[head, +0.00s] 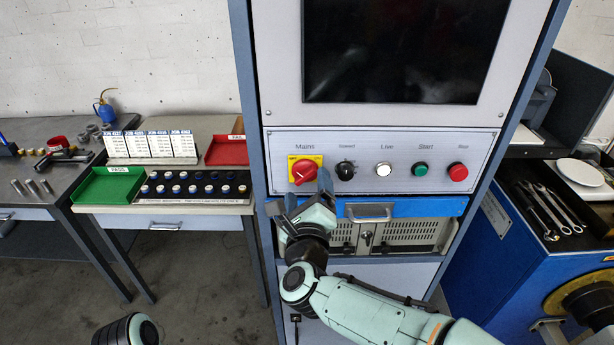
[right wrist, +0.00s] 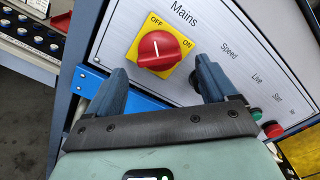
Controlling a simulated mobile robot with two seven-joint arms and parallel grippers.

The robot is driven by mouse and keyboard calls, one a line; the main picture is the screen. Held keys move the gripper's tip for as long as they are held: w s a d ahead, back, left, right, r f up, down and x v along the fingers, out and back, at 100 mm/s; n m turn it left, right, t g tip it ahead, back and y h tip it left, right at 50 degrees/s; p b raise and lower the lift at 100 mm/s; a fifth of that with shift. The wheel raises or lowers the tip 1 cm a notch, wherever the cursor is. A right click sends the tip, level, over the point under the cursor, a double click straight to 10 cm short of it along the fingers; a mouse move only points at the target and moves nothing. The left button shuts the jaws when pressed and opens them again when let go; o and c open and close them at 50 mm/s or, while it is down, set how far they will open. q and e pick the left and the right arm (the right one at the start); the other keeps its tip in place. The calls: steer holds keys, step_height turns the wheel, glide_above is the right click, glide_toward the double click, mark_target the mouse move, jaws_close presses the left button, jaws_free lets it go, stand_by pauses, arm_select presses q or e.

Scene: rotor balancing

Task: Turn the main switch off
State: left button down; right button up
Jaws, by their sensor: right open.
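The main switch is a red rotary knob (head: 304,171) on a yellow plate, under the word "Mains" at the left of the cabinet's control panel. It also shows clearly in the right wrist view (right wrist: 157,50), with OFF at the plate's top and ON at its right. The knob's white mark stands about upright in that view, roughly towards OFF. My right gripper (head: 308,192) is open just below the knob; in the wrist view its fingers (right wrist: 160,75) are spread to either side, with nothing between them. I cannot tell whether either touches. My left gripper is out of view.
The panel also carries a black speed knob (head: 345,171), a white live lamp (head: 383,170), a green start button (head: 420,169) and a red stop button (head: 457,172). A blue strip with a drawer handle (head: 370,212) lies below. A bench with trays stands at the left.

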mark_target(307, 180)
steer(key=shift+w+p, duration=0.3)
steer(key=shift+w, duration=1.4)
steer(key=c, duration=1.1)
steer(key=shift+o, duration=0.2)
